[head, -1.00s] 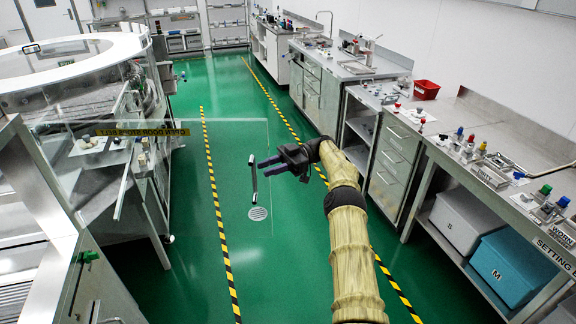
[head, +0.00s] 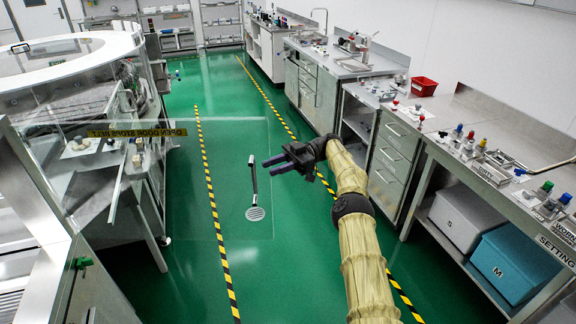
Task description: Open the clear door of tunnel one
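A clear door panel (head: 225,190) stands swung out from the washer over the green floor at the left. A yellow label about opening the door (head: 136,132) runs along its upper part. Its upright bar handle (head: 253,174) shows near its free edge. My gripper (head: 271,167) is just right of the handle, with its two dark fingers pointing left and a gap between them. The fingers hold nothing and appear apart from the handle.
The round-topped washer (head: 70,60) fills the left side. A long workbench (head: 470,130) with small fittings, a red bin (head: 423,86) and storage boxes (head: 468,219) lines the right. Green floor between the striped lines is clear, with a drain (head: 255,213).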

